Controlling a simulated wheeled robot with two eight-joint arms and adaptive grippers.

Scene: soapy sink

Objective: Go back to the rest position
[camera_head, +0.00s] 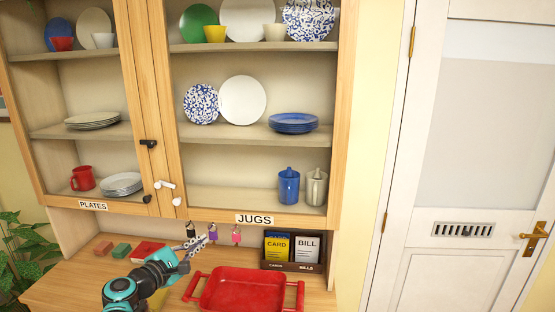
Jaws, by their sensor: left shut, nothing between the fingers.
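My left gripper (202,240) is in the head camera view, low and left of the middle. Its arm comes up from the bottom edge, dark with teal parts. The fingers are shut with nothing between them. They are in front of the hanging keys, just left of and above the red tray (245,290); I cannot tell whether they touch a key. My right gripper is not in view.
A wooden cabinet (345,120) with plates and jugs stands above the counter (75,290). Keys with a purple tag (213,232) and a pink tag (236,235) hang under it. A card holder (291,267) stands at the back. A white door (460,200) is at right.

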